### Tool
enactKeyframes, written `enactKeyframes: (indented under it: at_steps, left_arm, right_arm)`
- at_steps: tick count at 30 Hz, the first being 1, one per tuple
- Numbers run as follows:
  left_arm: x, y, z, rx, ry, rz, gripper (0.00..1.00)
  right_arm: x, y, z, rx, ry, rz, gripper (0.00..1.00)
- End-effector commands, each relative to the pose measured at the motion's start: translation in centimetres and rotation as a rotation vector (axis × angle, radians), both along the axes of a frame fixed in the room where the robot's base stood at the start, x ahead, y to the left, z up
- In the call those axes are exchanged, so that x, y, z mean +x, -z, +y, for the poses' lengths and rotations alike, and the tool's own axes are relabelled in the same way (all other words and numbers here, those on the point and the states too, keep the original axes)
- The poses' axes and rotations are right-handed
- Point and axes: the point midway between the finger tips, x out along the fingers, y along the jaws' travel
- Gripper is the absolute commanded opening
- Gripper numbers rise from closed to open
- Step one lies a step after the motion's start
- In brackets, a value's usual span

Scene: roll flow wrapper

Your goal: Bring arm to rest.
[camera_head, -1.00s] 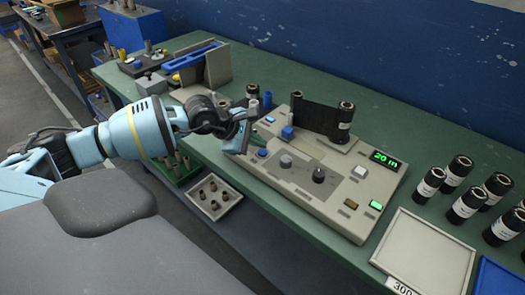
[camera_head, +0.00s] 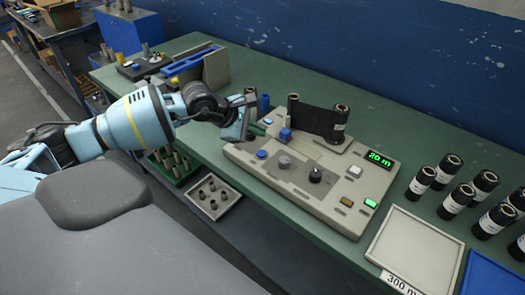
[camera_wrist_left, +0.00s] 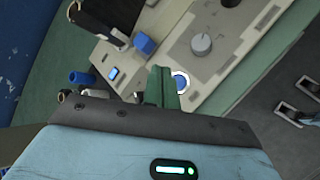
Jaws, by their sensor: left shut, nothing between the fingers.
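My left gripper (camera_head: 254,128) is at the left end of the grey winding machine (camera_head: 262,178) in the head view. In the left wrist view its green fingers (camera_wrist_left: 162,88) are closed together with nothing between them, beside a round blue button (camera_wrist_left: 180,82). I cannot tell whether they touch the machine. A black roll (camera_head: 340,118) and a dark film web stand on the machine's back part. The machine's display (camera_head: 380,159) reads "20 m" in green. My right gripper does not show.
An empty pale tray (camera_head: 415,250) labelled 300 m lies at the right, with several black rolls (camera_head: 450,170) behind it and a blue tray (camera_head: 495,275) beside it. A small tray of cores (camera_head: 213,196) sits at the front left. Grey upright plates (camera_head: 215,68) stand behind my left arm.

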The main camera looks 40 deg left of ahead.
Motion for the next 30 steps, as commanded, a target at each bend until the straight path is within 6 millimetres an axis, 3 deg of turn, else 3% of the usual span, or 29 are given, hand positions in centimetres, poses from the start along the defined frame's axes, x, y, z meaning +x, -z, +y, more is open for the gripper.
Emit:
enactKeyframes:
  at_steps: [10, 14, 21, 24, 30]
  left_arm:
    - [0.0, 0.0, 0.0, 0.0, 0.0, 0.0, 0.0]
    - [-1.1, 1.4, -3.1, -0.14, 0.001, 0.044, 0.0]
    - [-6.1, 4.1, -13.4, -0.78, -0.117, 0.281, 0.0]
    - [-8.1, 4.4, -16.4, -1.079, -0.231, 0.411, 0.0]
    - [-11.6, 5.5, -18.8, -1.643, -0.569, 0.681, 0.0]
  right_arm:
    - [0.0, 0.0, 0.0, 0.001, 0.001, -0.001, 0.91]
    - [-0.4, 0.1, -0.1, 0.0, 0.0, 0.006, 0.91]
    - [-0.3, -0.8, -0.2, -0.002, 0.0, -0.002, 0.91]
    - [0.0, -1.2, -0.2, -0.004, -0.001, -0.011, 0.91]
    - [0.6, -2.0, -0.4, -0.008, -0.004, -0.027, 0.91]
